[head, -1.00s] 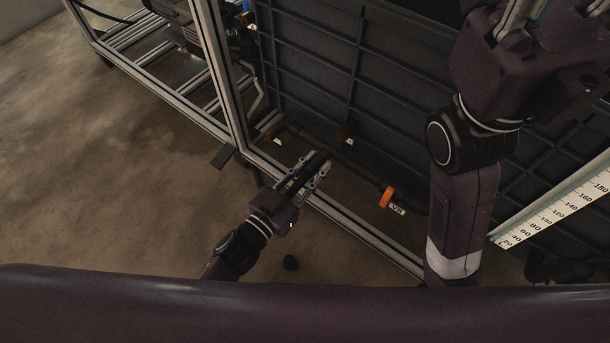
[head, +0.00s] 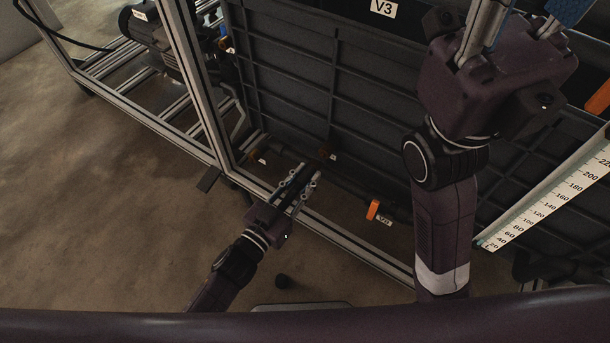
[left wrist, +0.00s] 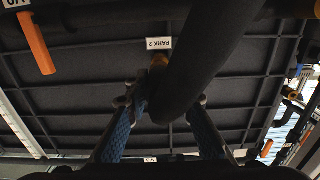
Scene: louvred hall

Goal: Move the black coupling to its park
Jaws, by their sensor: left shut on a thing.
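My left gripper (head: 300,185) is low in front of the dark ribbed panel, just past the metal frame's lower rail. In the left wrist view its two blue-padded fingers (left wrist: 160,125) are shut on the black coupling (left wrist: 190,75), a thick black cylinder that runs up and right out of the picture. A brass fitting (left wrist: 158,62) under a white PARK 2 label (left wrist: 159,43) is partly hidden behind the coupling. I cannot tell whether they touch. My right gripper (head: 520,20) is at the top right, its fingertips cut off by the picture edge.
An orange lever (head: 373,210) with a small label sticks out right of my left gripper. The metal frame's rail (head: 340,235) and post (head: 204,90) stand close by. A white scale strip (head: 545,200) slants at the right. The floor at left (head: 90,190) is clear.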

